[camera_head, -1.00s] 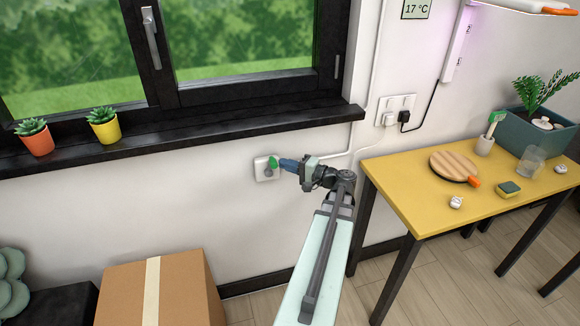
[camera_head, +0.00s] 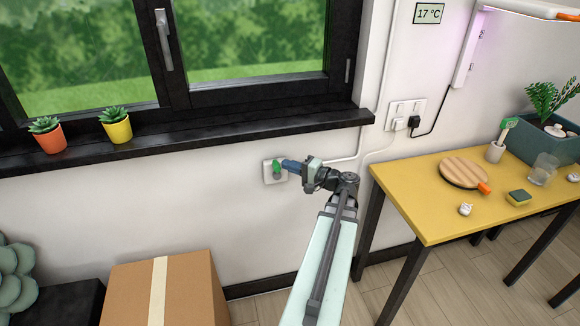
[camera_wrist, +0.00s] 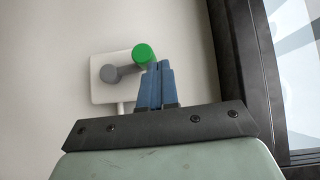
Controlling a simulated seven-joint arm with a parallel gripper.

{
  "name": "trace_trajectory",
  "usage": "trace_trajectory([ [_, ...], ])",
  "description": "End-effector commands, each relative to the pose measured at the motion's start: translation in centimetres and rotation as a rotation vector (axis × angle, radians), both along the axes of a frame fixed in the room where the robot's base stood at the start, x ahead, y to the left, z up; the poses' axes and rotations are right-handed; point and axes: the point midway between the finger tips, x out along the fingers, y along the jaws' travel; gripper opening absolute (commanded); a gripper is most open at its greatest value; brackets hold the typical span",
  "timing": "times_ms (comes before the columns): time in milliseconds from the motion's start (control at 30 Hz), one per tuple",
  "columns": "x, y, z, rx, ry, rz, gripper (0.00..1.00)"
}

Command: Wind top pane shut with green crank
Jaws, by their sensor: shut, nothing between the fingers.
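The green crank knob (camera_head: 276,168) sits on a grey crank arm on a white wall plate (camera_head: 268,178) below the window sill. In the wrist view the round green knob (camera_wrist: 144,54) is at the outer end of the grey arm (camera_wrist: 118,73), on the white plate (camera_wrist: 98,88). My gripper (camera_head: 286,166) has blue fingers, shut and empty; in the wrist view the fingertips (camera_wrist: 159,66) are right beside the knob. I cannot tell whether they touch it. The top pane is not in view; only the lower window (camera_head: 260,45) shows.
A dark sill (camera_head: 200,138) with an orange pot (camera_head: 50,138) and a yellow pot (camera_head: 118,131) lies above. A cardboard box (camera_head: 200,290) stands on the floor at left. A yellow table (camera_head: 420,195) stands close at right.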

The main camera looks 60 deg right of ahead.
Motion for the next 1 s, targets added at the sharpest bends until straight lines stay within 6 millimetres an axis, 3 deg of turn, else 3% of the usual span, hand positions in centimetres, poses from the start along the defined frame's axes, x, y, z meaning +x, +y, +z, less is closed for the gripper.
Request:
trace_trajectory([
  [300, -2.6, -2.9, 1.7, -0.002, -0.001, -0.002, 0.00],
  [700, -9.1, -2.2, 3.6, 0.000, 0.000, -0.003, 0.00],
  [1000, -11.7, -2.0, 4.4, 0.000, 0.000, -0.001, 0.00],
])
